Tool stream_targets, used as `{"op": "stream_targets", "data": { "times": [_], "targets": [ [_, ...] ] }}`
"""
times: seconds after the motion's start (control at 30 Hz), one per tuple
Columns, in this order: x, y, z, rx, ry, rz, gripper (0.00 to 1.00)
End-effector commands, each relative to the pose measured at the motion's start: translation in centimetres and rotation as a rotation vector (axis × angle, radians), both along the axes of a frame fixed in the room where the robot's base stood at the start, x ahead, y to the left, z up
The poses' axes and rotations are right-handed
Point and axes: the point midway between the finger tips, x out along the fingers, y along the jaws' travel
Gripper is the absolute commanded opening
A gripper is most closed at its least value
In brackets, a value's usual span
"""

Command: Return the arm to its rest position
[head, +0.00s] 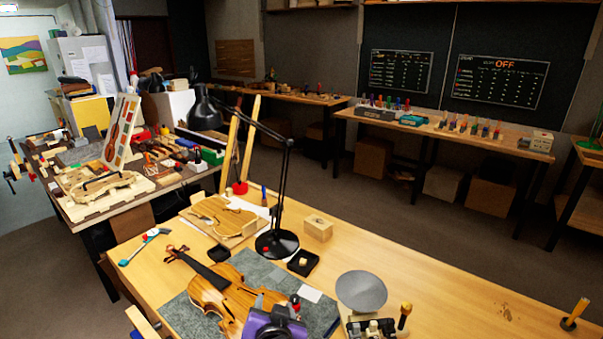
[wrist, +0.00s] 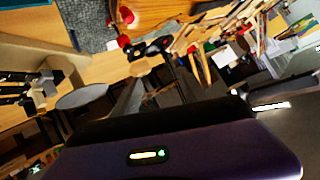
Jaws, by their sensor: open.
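My gripper (head: 276,304) is at the bottom edge of the head view, its purple and black body partly cut off. It is open, and I see nothing held in it. It appears in front of the lower end of a brown violin (head: 212,288), which lies on a grey mat (head: 188,319) on the wooden bench (head: 440,285). Whether it touches the violin cannot be told. The wrist view shows my purple housing along the bottom, with the bench tilted behind it. Most of my arm is out of view.
A black desk lamp (head: 277,243) stands behind the violin. A violin plate (head: 220,216), a small wooden box (head: 318,228) and a black tray (head: 303,262) are near it. A grey disc (head: 361,291) stands to the right. The bench's right part is mostly clear, with a wooden peg (head: 575,313) at its edge.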

Motion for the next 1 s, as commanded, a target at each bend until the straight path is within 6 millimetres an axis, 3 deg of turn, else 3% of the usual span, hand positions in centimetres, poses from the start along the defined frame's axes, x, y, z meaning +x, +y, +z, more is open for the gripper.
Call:
{"op": "stream_targets", "data": {
  "times": [0.03, 0.17, 0.37, 0.7, 1.0],
  "targets": [
    [-0.7, -1.9, -0.7, -0.042, -0.054, 0.038, 0.51],
    [-2.9, -5.2, -1.0, -0.131, -0.191, 0.135, 0.51],
    [-8.3, -9.9, -1.2, -0.248, -0.359, 0.239, 0.51],
    [-20.3, -16.6, -0.5, -0.368, -0.535, 0.302, 0.51],
    [-31.0, -21.1, 1.3, -0.394, -0.561, 0.244, 0.51]
  ]
}}
